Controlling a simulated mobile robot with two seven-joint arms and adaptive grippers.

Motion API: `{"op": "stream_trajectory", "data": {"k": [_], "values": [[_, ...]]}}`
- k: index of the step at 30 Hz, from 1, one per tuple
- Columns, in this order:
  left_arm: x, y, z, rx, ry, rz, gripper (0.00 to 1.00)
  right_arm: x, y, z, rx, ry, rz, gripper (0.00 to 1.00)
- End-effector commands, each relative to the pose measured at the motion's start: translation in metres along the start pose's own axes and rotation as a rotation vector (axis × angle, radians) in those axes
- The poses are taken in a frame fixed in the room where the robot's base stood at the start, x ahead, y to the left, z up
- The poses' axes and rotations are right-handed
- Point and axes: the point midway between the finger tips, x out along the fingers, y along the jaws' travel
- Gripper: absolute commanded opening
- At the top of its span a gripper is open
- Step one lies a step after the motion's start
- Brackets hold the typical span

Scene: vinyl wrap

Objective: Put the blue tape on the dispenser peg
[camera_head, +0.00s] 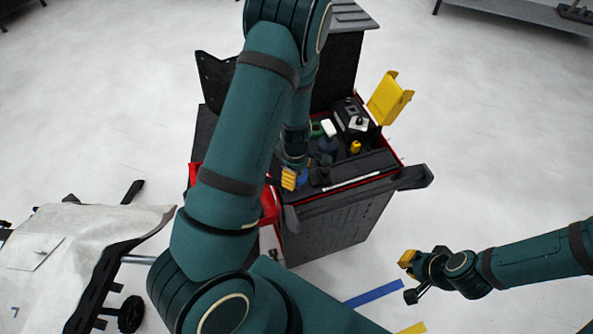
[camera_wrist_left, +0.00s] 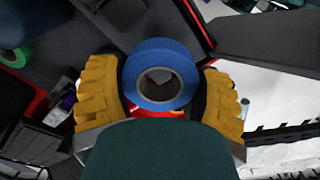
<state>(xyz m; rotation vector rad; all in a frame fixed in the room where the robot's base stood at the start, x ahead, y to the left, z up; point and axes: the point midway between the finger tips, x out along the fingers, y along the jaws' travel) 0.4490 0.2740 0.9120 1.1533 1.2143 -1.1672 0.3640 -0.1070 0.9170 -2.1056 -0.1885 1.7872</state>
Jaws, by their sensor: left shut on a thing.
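The blue tape (camera_wrist_left: 160,75) is a roll with a grey core, held between the two yellow fingers of my left gripper (camera_wrist_left: 162,92) in the left wrist view. In the head view my left gripper (camera_head: 291,179) is over the near left part of the tool cart, with a bit of the blue tape (camera_head: 302,178) beside its yellow finger. A red part shows just beyond the roll in the wrist view. I cannot make out the dispenser peg in either view. My right gripper (camera_head: 409,277) is away from the cart at the right, its fingers apart and empty.
The dark cart (camera_head: 335,225) holds bottles, a black box (camera_head: 352,119) and a yellow bin (camera_head: 389,97). A green roll (camera_wrist_left: 17,56) lies left of the tape in the wrist view. A white-covered table (camera_head: 80,245) stands left.

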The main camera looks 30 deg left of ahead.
Motion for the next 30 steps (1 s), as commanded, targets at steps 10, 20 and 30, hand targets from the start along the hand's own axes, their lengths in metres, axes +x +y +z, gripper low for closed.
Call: {"op": "stream_trajectory", "data": {"k": [10,20,30], "values": [[0.024,0.0,-0.001,0.0,-0.001,0.0,0.33,0.021,0.008,0.003,0.002,0.001,0.002,0.0],[0.044,0.0,-0.001,0.0,-0.001,0.0,0.33,0.036,0.013,0.005,0.001,0.002,0.005,0.0],[0.047,0.0,-0.001,0.0,0.0,0.0,0.33,0.039,0.014,0.005,0.002,0.002,0.006,0.0]]}}
